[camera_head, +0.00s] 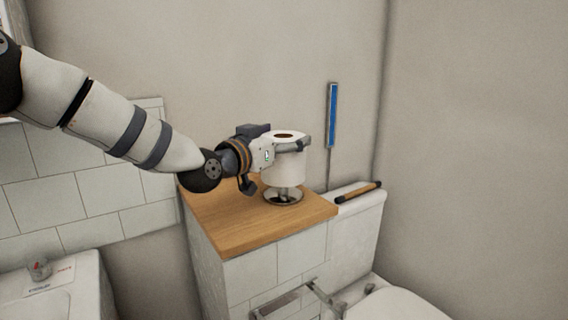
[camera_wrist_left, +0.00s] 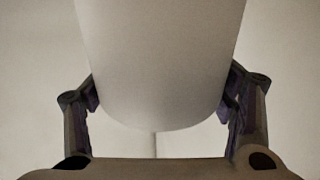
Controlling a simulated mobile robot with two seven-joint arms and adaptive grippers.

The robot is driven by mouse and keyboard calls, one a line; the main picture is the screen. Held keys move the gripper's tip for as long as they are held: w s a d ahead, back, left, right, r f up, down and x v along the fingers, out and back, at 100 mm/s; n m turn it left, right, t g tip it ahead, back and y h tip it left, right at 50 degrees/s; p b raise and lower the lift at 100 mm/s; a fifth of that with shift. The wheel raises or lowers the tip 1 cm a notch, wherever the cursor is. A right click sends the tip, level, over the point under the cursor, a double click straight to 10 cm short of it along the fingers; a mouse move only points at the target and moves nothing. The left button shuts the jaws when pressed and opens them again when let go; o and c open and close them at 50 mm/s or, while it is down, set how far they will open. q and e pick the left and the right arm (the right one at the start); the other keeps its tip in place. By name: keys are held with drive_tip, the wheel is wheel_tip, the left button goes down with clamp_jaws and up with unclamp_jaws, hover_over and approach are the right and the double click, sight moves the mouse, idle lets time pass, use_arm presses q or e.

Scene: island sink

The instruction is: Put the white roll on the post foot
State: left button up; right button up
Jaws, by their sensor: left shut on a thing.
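The white roll (camera_head: 284,172) is upright in the head view, with its brown core hole facing up. My left gripper (camera_head: 296,146) is shut on the white roll near its top. In the left wrist view the roll (camera_wrist_left: 160,65) fills the space between the two fingers (camera_wrist_left: 160,100). The post foot (camera_head: 283,197) is a round metal base on the wooden top. The roll is above the foot, with a short piece of the post visible between them. Whether the post runs up inside the roll is hidden. My right gripper is not in view.
The wooden top (camera_head: 238,226) is bare around the foot. A toilet cistern (camera_head: 362,214) with a dark-and-orange stick (camera_head: 358,191) on it stands to the right. A blue strip (camera_head: 332,116) hangs on the wall behind. A white basin (camera_head: 60,290) is at lower left.

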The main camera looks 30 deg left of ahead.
use_arm(q)
wheel_tip(320, 180, down, 4)
drive_tip(key=shift+r, duration=0.2)
drive_tip(key=o, duration=1.2)
drive_tip(key=shift+f, duration=0.2)
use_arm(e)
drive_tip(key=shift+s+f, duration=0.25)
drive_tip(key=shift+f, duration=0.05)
use_arm(q)
drive_tip(key=shift+r, duration=0.1)
drive_tip(key=shift+s+r, duration=0.2)
drive_tip(key=shift+s, duration=0.05)
drive_tip(key=s+p, duration=0.1)
drive_tip(key=s, duration=0.5)
approach(282, 154)
drive_tip(key=shift+w+a+f, duration=0.8)
drive_tip(key=shift+w+a, duration=0.25)
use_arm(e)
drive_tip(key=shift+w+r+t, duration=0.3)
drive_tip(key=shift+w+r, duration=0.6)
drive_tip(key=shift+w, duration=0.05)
